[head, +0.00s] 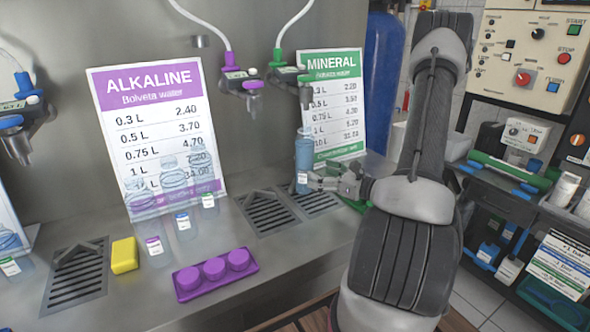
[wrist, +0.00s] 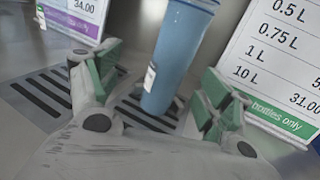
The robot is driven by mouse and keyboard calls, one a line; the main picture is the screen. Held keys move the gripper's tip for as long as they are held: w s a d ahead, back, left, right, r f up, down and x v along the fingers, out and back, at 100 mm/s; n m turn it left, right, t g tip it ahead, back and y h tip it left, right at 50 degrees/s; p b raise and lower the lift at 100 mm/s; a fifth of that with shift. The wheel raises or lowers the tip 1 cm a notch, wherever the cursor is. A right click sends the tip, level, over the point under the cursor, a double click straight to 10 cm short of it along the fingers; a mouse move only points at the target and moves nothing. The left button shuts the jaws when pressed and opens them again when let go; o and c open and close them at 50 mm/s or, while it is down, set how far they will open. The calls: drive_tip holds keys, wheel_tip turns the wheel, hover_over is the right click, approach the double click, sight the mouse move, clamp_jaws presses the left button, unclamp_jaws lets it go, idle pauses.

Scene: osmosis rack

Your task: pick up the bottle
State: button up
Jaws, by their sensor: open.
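A blue bottle (head: 304,157) stands upright on the right-hand drain grate, in front of the green Mineral price sign. In the wrist view the bottle (wrist: 177,62) rises beyond the jaws, roughly midway between them, with a small white label on its side. My gripper (wrist: 160,92) is open, its green-padded fingers spread to either side of the bottle's lower part, with clear gaps on both sides. In the head view my gripper (head: 325,181) is beside the bottle's lower right.
A green-marked dispensing tap (head: 290,73) hangs just above the bottle. The Mineral sign (head: 333,105) stands behind it and the Alkaline sign (head: 158,135) to the left.

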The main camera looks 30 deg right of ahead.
sight(305, 160)
drive_tip(key=shift+w+d+r+m+t+h, duration=0.3)
drive_tip(key=shift+w+d+r+t+h, duration=0.1)
drive_tip(key=shift+w+d, duration=0.05)
drive_tip(key=shift+w+r, duration=0.2)
drive_tip(key=shift+w, duration=0.15)
drive_tip(key=x, duration=0.7)
drive_tip(key=shift+w, duration=0.1)
drive_tip(key=c, duration=1.7)
